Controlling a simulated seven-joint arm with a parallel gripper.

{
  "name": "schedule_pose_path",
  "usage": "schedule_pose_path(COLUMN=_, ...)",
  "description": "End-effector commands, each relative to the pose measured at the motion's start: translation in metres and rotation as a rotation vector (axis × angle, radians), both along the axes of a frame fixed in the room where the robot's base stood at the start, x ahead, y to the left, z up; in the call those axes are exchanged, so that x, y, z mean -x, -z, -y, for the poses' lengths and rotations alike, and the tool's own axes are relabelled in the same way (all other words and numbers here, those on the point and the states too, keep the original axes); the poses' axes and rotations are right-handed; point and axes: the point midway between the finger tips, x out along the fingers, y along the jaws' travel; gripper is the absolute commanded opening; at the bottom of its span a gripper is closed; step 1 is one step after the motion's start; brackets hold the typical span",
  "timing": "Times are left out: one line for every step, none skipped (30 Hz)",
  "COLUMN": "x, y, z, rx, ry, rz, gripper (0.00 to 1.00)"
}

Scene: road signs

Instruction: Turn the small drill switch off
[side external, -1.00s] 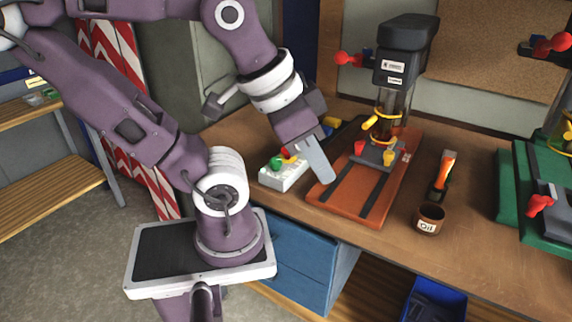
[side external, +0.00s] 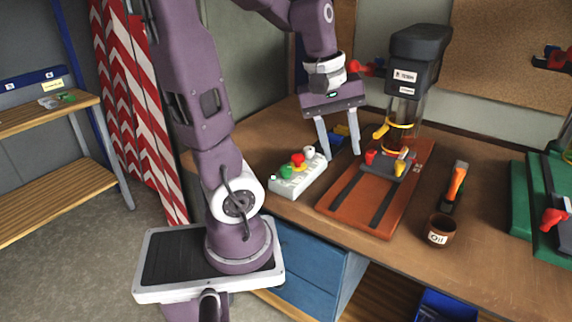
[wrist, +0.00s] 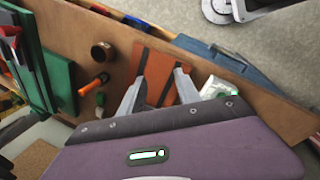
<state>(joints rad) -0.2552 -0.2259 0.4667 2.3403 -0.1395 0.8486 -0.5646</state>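The small drill (side external: 418,62) is a dark-headed drill press on an orange base (side external: 345,214) on the bench. A white box (side external: 300,184) with a green knob (side external: 286,172), a red and yellow knob (side external: 297,161) and a whitish knob (side external: 308,152) lies left of that base. I cannot tell which control is the drill switch. My gripper (side external: 341,151) is open and empty, fingers pointing down, just behind and right of the box. In the wrist view the white box (wrist: 218,88) is right of my gripper (wrist: 160,75), partly hidden, and the orange base (wrist: 158,63) shows between the fingers.
An oil cup (side external: 440,230) and an orange-handled tool (side external: 455,187) lie right of the orange base. A green-based machine (side external: 540,215) stands farther right. A yellow and blue thing (side external: 340,132) is behind my fingers. The bench front is clear.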

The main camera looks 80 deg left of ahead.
Motion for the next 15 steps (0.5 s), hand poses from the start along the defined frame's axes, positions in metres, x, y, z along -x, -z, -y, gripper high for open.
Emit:
schedule_pose_path(x=0.005, y=0.018, z=-0.041, rx=0.058, ry=-0.28, rz=-0.072, gripper=0.4)
schedule_pose_path(x=0.011, y=0.028, z=-0.065, rx=0.083, ry=-0.45, rz=-0.106, gripper=0.4)
schedule_pose_path(x=0.022, y=0.04, z=-0.093, rx=0.108, ry=-0.656, rz=-0.148, gripper=0.4)
schedule_pose_path(x=0.032, y=0.048, z=-0.111, rx=0.116, ry=-0.792, rz=-0.173, gripper=0.4)
schedule_pose_path(x=0.042, y=0.055, z=-0.126, rx=0.121, ry=-0.909, rz=-0.197, gripper=0.4)
schedule_pose_path(x=0.054, y=0.062, z=-0.142, rx=0.121, ry=-1.035, rz=-0.22, gripper=0.4)
schedule_pose_path(x=0.062, y=0.066, z=-0.151, rx=0.121, ry=-1.11, rz=-0.233, gripper=0.4)
schedule_pose_path(x=0.068, y=0.069, z=-0.157, rx=0.118, ry=-1.166, rz=-0.242, gripper=0.4)
schedule_pose_path(x=0.073, y=0.072, z=-0.163, rx=0.115, ry=-1.217, rz=-0.25, gripper=0.4)
schedule_pose_path(x=0.076, y=0.074, z=-0.165, rx=0.115, ry=-1.24, rz=-0.254, gripper=0.4)
schedule_pose_path(x=0.077, y=0.078, z=-0.166, rx=0.116, ry=-1.252, rz=-0.256, gripper=0.4)
schedule_pose_path(x=0.078, y=0.084, z=-0.166, rx=0.117, ry=-1.256, rz=-0.258, gripper=0.4)
schedule_pose_path(x=0.078, y=0.089, z=-0.166, rx=0.117, ry=-1.256, rz=-0.258, gripper=0.4)
schedule_pose_path(x=0.078, y=0.096, z=-0.165, rx=0.118, ry=-1.254, rz=-0.26, gripper=0.4)
schedule_pose_path(x=0.078, y=0.104, z=-0.165, rx=0.118, ry=-1.253, rz=-0.259, gripper=0.4)
